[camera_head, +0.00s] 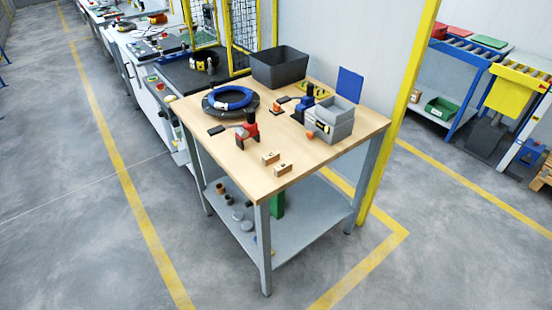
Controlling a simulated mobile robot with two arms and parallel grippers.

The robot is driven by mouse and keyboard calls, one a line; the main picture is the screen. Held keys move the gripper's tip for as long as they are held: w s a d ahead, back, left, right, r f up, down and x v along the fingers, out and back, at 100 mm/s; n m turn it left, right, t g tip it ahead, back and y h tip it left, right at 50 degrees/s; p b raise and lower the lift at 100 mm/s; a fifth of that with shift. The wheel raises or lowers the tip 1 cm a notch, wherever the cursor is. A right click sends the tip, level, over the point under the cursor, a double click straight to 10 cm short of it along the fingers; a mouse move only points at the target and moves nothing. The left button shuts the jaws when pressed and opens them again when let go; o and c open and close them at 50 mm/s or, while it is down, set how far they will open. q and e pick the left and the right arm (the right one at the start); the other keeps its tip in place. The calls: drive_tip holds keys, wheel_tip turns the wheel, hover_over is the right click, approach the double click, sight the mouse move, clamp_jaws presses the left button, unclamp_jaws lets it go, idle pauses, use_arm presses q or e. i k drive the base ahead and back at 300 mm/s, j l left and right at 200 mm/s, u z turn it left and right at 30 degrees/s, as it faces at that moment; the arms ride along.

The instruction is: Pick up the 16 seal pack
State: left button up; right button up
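I cannot make out a "16" marking on anything, so I cannot tell which item is the 16 seal pack. Two small tan blocks (270,158) (283,169) with dark spots lie near the front edge of the wooden table (225,160). A light grey open bin (340,118) with a yellow and dark patch on its front stands at the table's right. Small orange and dark items (277,108) lie near the table's middle. Neither of my grippers is in view.
A blue coil (229,98) sits on a black round stand, with a red and black tool (250,131) before it. A dark crate (279,68) and blue panel (350,84) stand behind. Floor left of the table is open; a yellow post (405,90) stands right.

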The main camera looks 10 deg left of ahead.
sight(278, 171)
drive_tip(key=i+j+u, duration=0.15)
drive_tip(key=i, duration=0.25)
drive_tip(key=i+j+u, duration=0.15)
drive_tip(key=i, duration=0.3)
drive_tip(key=j, duration=0.1)
